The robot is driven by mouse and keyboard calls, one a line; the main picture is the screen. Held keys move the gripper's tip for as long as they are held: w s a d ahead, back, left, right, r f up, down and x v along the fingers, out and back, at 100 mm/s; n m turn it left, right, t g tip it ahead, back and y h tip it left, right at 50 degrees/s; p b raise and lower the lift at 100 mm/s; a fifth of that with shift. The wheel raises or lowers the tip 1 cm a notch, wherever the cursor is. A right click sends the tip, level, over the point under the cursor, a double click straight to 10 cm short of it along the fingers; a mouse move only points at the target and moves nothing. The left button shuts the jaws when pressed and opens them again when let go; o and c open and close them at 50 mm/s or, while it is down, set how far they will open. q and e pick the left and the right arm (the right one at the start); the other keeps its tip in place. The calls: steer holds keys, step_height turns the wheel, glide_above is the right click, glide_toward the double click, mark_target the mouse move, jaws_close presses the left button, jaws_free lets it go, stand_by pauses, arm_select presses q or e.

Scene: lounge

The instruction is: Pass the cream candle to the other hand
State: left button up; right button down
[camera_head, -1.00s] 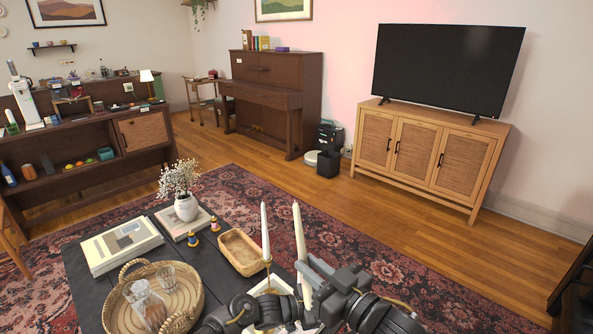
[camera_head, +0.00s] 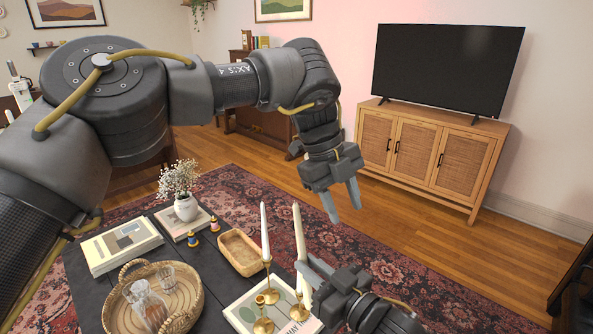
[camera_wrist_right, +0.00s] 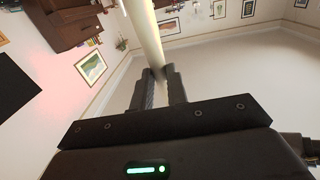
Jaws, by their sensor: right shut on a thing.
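The cream candle (camera_head: 299,232) stands nearly upright, tilted slightly, above the right end of the dark coffee table. My right gripper (camera_head: 308,272) is shut on its lower part; in the right wrist view the candle (camera_wrist_right: 144,32) runs up from between the fingertips (camera_wrist_right: 158,76). My left gripper (camera_head: 346,213) hangs to the right of and above the candle's top in the picture, fingers pointing down and apart, with nothing between them. The left gripper does not touch the candle.
A white candle (camera_head: 265,230) stands in a brass holder (camera_head: 267,290) close left of the cream candle. More brass holders (camera_head: 263,325) stand on a book (camera_head: 235,314). A wooden tray (camera_head: 228,251), a wicker basket (camera_head: 192,309) and a flower vase (camera_head: 186,208) occupy the coffee table (camera_head: 90,290).

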mark_target(296, 227)
arm_select(q)
steer(key=a+r+n+y, duration=0.1)
steer(key=a+r, duration=0.1)
steer(key=a, duration=0.1)
steer(key=s+a+r+n+t+y, duration=0.1)
steer(key=a+r, duration=0.2)
steer(key=s+a+r+n+y, duration=0.1)
steer(key=a+r+y, duration=0.1)
steer(key=r, duration=0.1)
steer(key=shift+a, duration=0.4)
step_height(296, 227, down, 12)
steer(key=shift+f, duration=0.1)
steer(key=shift+c, duration=0.3)
jaws_close()
arm_select(e)
steer(key=c, duration=1.3)
jaws_free()
arm_select(q)
steer(key=shift+a, duration=0.1)
arm_select(e)
steer(key=v, duration=0.7)
